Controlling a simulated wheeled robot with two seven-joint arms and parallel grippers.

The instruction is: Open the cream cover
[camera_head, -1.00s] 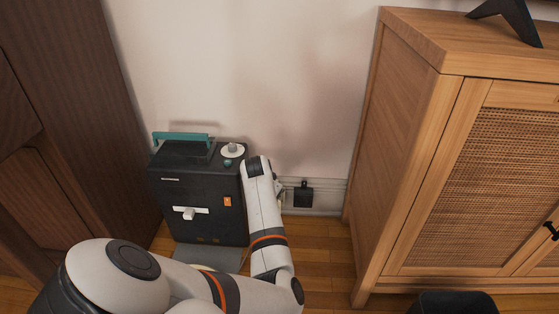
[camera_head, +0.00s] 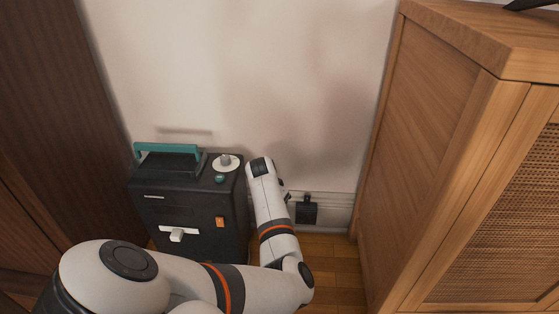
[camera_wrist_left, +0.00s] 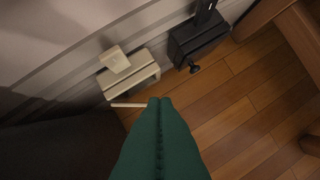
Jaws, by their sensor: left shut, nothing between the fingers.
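A cream cover (camera_wrist_left: 131,78) with a small block-like knob sits low on the wall in the left wrist view. A thin cream strip (camera_wrist_left: 128,105) shows just below it. My left gripper (camera_wrist_left: 160,101) has green fingers, shut and empty, with the tips just below and right of the cover in that view; I cannot tell whether they touch the strip. In the head view my left arm hides the gripper and most or all of the cover. My right gripper is in neither view.
A black machine (camera_head: 190,210) with a teal handle (camera_head: 167,149) stands left of my arm. A black wall box (camera_head: 306,211) is right of the arm and also shows in the wrist view (camera_wrist_left: 199,42). A wooden cabinet (camera_head: 430,150) stands at the right. Bare floor (camera_head: 335,262) lies between.

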